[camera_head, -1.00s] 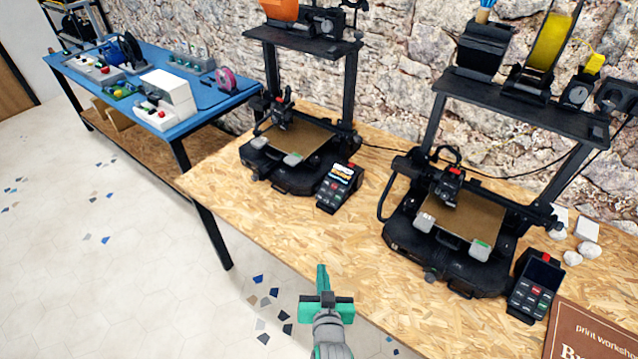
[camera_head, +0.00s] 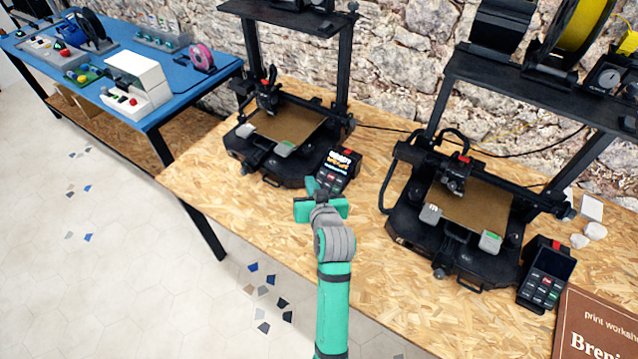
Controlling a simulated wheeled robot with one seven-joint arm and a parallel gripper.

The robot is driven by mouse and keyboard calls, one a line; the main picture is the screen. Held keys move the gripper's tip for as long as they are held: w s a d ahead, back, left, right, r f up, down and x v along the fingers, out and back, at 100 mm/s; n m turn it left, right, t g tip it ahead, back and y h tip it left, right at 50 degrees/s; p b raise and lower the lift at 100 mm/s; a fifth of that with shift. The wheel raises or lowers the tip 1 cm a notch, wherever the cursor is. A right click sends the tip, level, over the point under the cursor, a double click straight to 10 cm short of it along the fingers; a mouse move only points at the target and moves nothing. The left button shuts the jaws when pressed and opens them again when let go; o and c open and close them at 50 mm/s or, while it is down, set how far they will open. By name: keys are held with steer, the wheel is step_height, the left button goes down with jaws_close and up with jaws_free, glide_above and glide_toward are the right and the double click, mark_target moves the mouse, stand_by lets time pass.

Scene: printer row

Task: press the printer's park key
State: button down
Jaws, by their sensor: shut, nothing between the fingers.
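Two black 3D printers stand on the wooden table. The left printer (camera_head: 286,135) has a keypad unit (camera_head: 339,169) at its front right corner, with a lit screen and small keys below it. The right printer (camera_head: 462,215) has a similar keypad unit (camera_head: 546,276) with a dark screen and red, green and grey keys. My green gripper (camera_head: 312,184) is shut and empty, with its tip at the lower left of the left keypad. It hides part of that keypad's lower keys. I cannot tell whether it touches them, and the key labels are too small to read.
The wooden table (camera_head: 290,235) is clear in front of the left printer. A brown sign (camera_head: 595,325) lies at the front right, with white pieces (camera_head: 590,208) behind it. A blue table (camera_head: 185,95) with gadgets stands at the left, before a stone wall.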

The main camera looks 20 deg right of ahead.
mark_target(328, 185)
steer(key=shift+w+d+f, duration=0.4)
steer(key=shift+d+f, duration=0.5)
steer(key=shift+f, duration=0.25)
steer(key=shift+w+d+f, duration=0.45)
steer(key=shift+d+f, duration=0.5)
steer(key=shift+f, duration=0.2)
steer(key=shift+w+d+f, duration=0.4)
steer(key=shift+d+f, duration=0.5)
steer(key=shift+f, duration=0.25)
steer(key=shift+f, duration=0.15)
steer(key=shift+w+d+f, duration=0.2)
